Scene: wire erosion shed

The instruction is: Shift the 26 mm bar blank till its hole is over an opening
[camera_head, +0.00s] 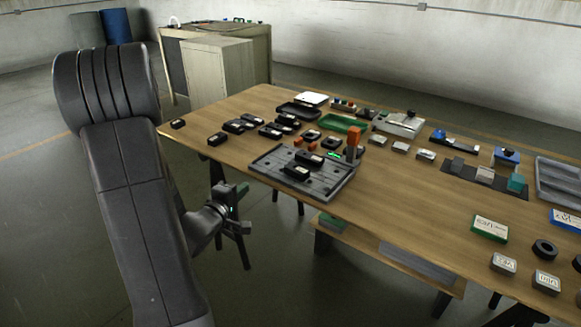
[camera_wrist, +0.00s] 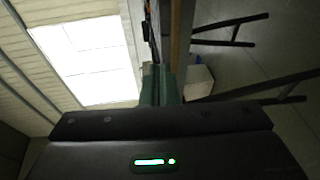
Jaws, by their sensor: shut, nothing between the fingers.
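A grey fixture plate (camera_head: 330,187) with dark openings lies near the table's left front edge. Two black blocks with pale labels rest on it, a rear one (camera_head: 309,158) and a front one (camera_head: 296,171). The labels are too small to read, so I cannot tell which is the 26 mm bar blank, nor how its hole sits over an opening. My gripper (camera_head: 238,210) is beside the table's front edge, left of and in front of the plate, apart from it. It is shut and empty. The wrist view shows no blank clearly.
The wooden table (camera_head: 400,225) carries several black blocks left of the plate, a green tray (camera_head: 345,124), an orange upright part (camera_head: 353,142) at the plate's back right corner, and a dark ring (camera_head: 544,249) at right. A cabinet (camera_head: 217,68) stands behind. Table between plate and ring is mostly clear.

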